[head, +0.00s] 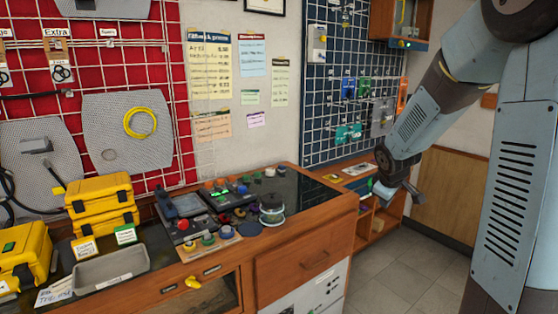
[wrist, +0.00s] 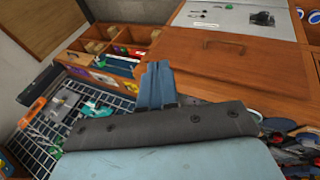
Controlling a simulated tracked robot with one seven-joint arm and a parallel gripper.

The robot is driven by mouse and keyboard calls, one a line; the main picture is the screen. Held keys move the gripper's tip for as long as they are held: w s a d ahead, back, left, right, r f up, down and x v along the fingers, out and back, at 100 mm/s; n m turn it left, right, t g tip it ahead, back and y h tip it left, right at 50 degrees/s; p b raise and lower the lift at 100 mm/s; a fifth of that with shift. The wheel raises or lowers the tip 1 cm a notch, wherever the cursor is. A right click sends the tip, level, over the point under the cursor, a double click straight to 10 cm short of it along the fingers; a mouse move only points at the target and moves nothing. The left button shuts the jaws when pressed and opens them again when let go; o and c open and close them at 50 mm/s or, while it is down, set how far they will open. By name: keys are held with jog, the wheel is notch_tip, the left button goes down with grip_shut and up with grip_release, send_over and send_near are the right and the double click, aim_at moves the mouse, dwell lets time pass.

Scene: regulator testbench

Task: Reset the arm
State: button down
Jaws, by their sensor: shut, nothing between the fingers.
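My blue-grey arm (head: 428,115) comes in from the right in the head view and bends down to the left. My gripper (head: 412,192) is at the end of it, in front of the shelf unit right of the workbench, and touches nothing that I can make out. In the wrist view my gripper (wrist: 156,80) shows as narrow blue fingers close together, shut and empty, beyond a dark wrist edge.
The wooden workbench (head: 300,222) holds control boxes (head: 185,225), yellow cases (head: 102,195) and a grey tray (head: 110,268). A blue-backed grid panel (head: 345,60) hangs behind. A low shelf unit (head: 385,225) stands near my gripper. Tiled floor (head: 425,270) is clear.

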jog(key=s+a+r+m, duration=0.2)
jog(key=s+r, duration=0.2)
jog(key=s, duration=0.5)
jog(key=s+a+r+m+y, duration=0.1)
jog(key=s+a+r+m, duration=0.2)
jog(key=s, duration=0.7)
jog(key=s+a+r+m+y, duration=0.1)
jog(key=s+a+r+m, duration=0.2)
jog(key=s+r, duration=0.3)
jog(key=s, duration=0.4)
jog(key=shift+s+r, duration=0.2)
jog(key=c, duration=1.8)
grip_release()
